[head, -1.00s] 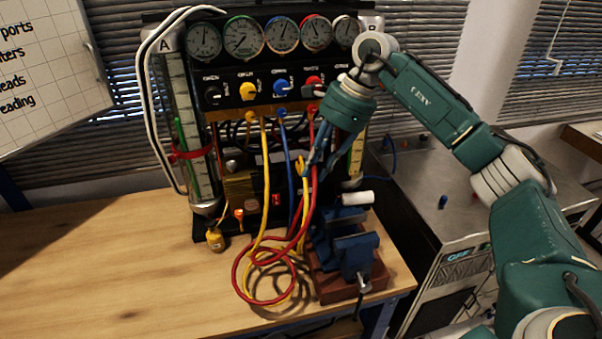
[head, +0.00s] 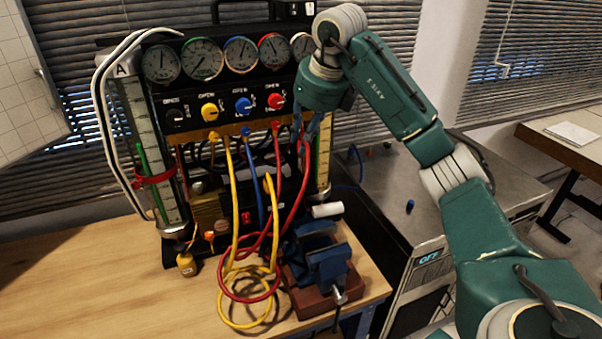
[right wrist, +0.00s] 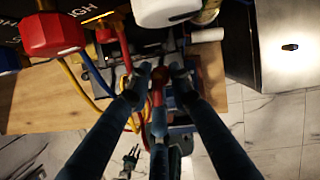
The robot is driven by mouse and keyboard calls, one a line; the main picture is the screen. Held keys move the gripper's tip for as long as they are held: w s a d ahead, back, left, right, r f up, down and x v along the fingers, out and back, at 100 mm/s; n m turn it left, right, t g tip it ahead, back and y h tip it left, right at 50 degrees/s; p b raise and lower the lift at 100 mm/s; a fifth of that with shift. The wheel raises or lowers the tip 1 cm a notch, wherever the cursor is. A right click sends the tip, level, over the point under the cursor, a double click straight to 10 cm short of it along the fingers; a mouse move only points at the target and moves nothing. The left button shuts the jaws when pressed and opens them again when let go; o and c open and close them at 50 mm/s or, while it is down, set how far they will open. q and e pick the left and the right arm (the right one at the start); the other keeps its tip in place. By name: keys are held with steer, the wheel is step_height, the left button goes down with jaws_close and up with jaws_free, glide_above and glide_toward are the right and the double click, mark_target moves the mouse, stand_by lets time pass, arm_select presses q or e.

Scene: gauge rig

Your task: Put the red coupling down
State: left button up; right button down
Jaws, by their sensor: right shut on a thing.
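My right gripper (head: 309,132) is in front of the right side of the gauge panel, below the gauges. It is shut on the red coupling (right wrist: 157,76) at the end of the red hose (head: 302,185). In the right wrist view, the fingertips (right wrist: 161,72) close around the coupling, which is partly hidden. The hose hangs from the gripper, loops low on the bench and another stretch rises to the port under the red knob (head: 276,101). The coupling is held up, above the vise (head: 322,262). My left gripper is not in view.
Yellow hose (head: 234,200) and blue hose (head: 256,180) hang beside the red one. A white cylinder (head: 327,210) lies by the vise. The wooden bench (head: 110,290) is clear at front left; a metal cabinet (head: 440,205) stands right.

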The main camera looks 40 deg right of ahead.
step_height(320, 180, down, 9)
steer(key=shift+s+f+p, duration=0.1)
steer(key=shift+p, duration=0.5)
steer(key=c, duration=1.5)
jaws_free()
steer(key=shift+c, duration=0.2)
steer(key=b+v, duration=0.1)
steer(key=v, duration=1.1)
steer(key=shift+b, duration=0.35)
